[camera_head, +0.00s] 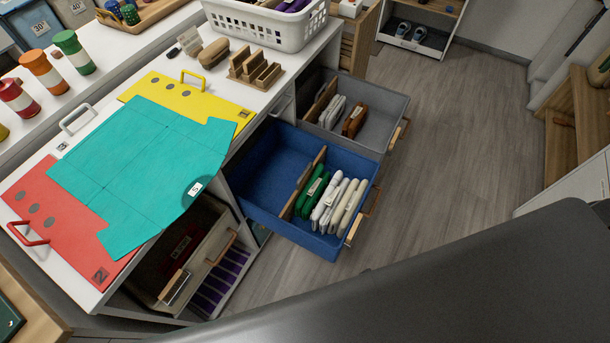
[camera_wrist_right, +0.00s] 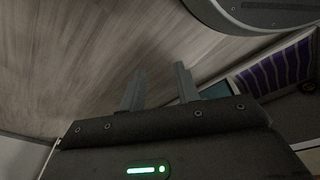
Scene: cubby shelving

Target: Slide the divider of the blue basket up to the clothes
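The blue basket (camera_head: 265,207) is pulled out of the shelving in the middle of the head view. A thin wooden divider (camera_head: 304,183) stands across it, close beside the row of clothes; I cannot tell if they touch. The clothes stand upright at the front end: a green folded piece (camera_head: 311,193) nearest the divider, then several white and cream ones (camera_head: 338,203). The part behind the divider is empty. My right gripper (camera_wrist_right: 158,68) shows only in the right wrist view, its two fingers apart with nothing between them. My left gripper is not in view.
A grey basket (camera_head: 372,104) with folded items stands pulled out behind the blue one. A beige basket (camera_head: 206,258) is at the lower left. The white counter (camera_head: 300,66) carries a teal folding board (camera_head: 145,150) overhanging its edge. The wooden floor (camera_head: 450,150) at right is clear.

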